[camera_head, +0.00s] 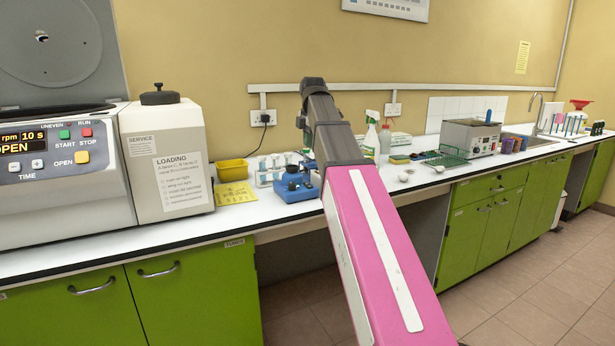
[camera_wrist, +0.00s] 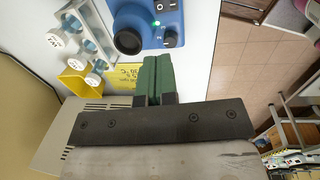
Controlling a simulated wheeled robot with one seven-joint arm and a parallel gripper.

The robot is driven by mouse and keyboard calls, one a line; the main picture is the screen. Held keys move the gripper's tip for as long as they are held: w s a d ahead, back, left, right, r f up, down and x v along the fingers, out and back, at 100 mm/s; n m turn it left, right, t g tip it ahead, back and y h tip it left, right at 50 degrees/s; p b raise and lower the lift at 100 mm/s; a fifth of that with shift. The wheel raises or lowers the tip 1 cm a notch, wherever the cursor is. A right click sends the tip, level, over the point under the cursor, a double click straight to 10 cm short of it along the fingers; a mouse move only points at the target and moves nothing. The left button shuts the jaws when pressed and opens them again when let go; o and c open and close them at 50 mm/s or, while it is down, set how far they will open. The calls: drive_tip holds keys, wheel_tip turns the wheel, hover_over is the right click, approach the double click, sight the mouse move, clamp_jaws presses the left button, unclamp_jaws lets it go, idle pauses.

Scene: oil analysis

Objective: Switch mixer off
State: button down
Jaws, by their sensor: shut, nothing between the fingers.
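The mixer (camera_head: 295,186) is a small blue device with a dark round top, standing on the white bench right of the yellow note. In the wrist view the mixer (camera_wrist: 172,10) is at the top, partly cut off, with a round black cup (camera_wrist: 128,40), a lit green light and a small black switch (camera_wrist: 169,41) near its edge. My gripper (camera_wrist: 157,58) shows green fingers pressed together, empty. Its tips are just below the mixer's switch side in the picture; I cannot tell whether they touch. In the head view my arm hides the fingers.
A yellow note (camera_head: 235,192) lies on the bench. The large centrifuge (camera_head: 60,165) is at left. A spray bottle (camera_head: 371,137) stands right of my arm.

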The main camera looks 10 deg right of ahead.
sight(309, 185)
drive_tip(key=shift+f, duration=0.15)
drive_tip(key=f, duration=0.4)
drive_tip(key=w+f, duration=0.1)
drive_tip(key=f, duration=0.8)
drive_tip(key=shift+w+a+f, duration=0.25)
drive_tip(key=shift+w+f, duration=0.05)
drive_tip(key=shift+f, duration=0.05)
drive_tip(key=shift+f, duration=0.25)
drive_tip(key=shift+s, duration=0.1)
drive_tip(key=shift+s+d+r, duration=0.1)
drive_tip(key=shift+s+d, duration=0.1)
drive_tip(key=shift+s, duration=0.5)
drive_tip(key=shift+w+r, duration=0.15)
